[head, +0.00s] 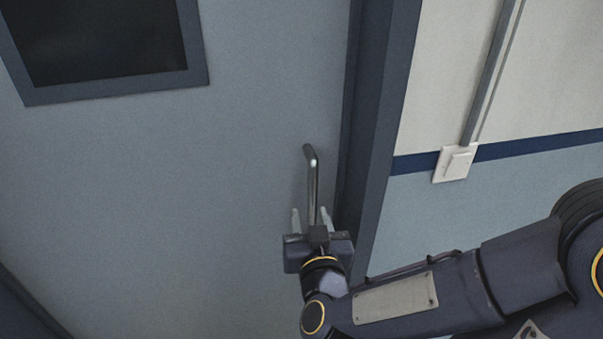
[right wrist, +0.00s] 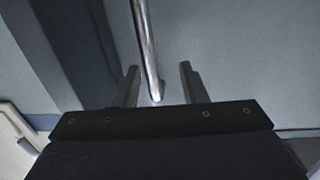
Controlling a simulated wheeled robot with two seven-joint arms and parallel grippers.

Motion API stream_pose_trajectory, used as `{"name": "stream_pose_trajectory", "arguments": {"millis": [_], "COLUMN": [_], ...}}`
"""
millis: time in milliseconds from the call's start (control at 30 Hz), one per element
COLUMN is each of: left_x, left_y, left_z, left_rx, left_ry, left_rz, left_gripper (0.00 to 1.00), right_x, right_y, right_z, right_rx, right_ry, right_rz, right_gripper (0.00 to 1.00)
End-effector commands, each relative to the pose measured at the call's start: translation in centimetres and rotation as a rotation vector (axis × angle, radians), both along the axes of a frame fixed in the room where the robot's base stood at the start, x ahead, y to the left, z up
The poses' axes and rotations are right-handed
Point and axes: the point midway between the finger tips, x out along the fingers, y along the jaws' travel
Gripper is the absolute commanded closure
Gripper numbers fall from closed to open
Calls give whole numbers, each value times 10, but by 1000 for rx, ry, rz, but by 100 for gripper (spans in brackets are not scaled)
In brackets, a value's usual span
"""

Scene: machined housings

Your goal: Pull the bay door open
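The bay door (head: 240,150) is a flat grey-blue panel that looks closed against its dark blue frame (head: 380,110). Its handle (head: 312,178) is an upright metal bar near the door's right edge. My right gripper (head: 312,218) is at the lower end of the handle, with one finger on each side of the bar. In the right wrist view the handle (right wrist: 146,45) stands between the two spread fingers, with gaps on both sides. The right gripper is open there. My left gripper is in neither view.
A dark window (head: 90,38) is set in the door's upper left. A white wall switch (head: 455,163) with a conduit (head: 490,75) above it is on the wall right of the frame. My right arm crosses the lower right.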

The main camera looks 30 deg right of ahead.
Motion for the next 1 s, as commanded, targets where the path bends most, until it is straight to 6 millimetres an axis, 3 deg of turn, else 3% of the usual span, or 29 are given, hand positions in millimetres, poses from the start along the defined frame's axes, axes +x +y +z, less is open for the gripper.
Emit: {"name": "stream_pose_trajectory", "arguments": {"millis": [200,633,1000], "left_x": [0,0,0], "left_y": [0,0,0], "left_z": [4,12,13], "left_rx": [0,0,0], "left_ry": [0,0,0], "left_rz": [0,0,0], "left_gripper": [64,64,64], "right_x": [-3,54,64], "right_y": [-12,-38,-43], "right_z": [6,7,6], "right_rx": [-66,-63,-64], "right_ry": [-16,-18,-20], "right_rz": [-82,-82,-79], "right_gripper": [61,61,61]}}
